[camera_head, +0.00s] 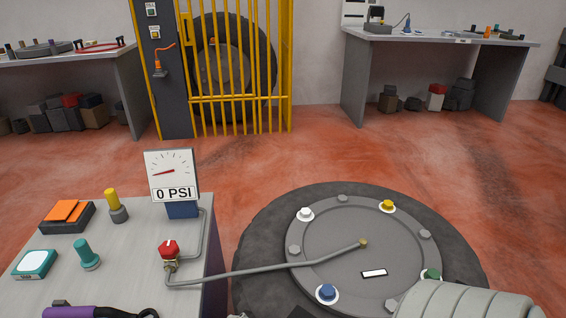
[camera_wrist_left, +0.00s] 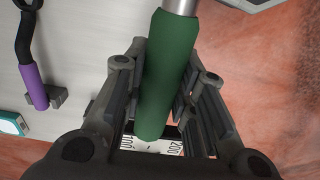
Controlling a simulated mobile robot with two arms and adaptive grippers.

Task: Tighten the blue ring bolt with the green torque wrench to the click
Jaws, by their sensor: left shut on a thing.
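The blue ring bolt (camera_head: 327,292) sits on a white washer at the near left of the wheel's metal ring (camera_head: 300,270). In the left wrist view my left gripper (camera_wrist_left: 163,72) is shut around the green handle of the torque wrench (camera_wrist_left: 168,90). The wrench's metal shaft (camera_wrist_left: 181,6) runs out of the top of that view, so its head is hidden. Its relation to the blue bolt cannot be told. My right gripper is out of view.
The tyre (camera_head: 255,230) lies flat on the red floor; a hose crosses it from the bench (camera_head: 130,225). The gauge (camera_head: 172,176) reads 0 PSI. White (camera_head: 305,213), yellow (camera_head: 388,205) and green (camera_head: 431,274) bolts mark the ring. A purple-handled tool (camera_wrist_left: 34,87) lies left.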

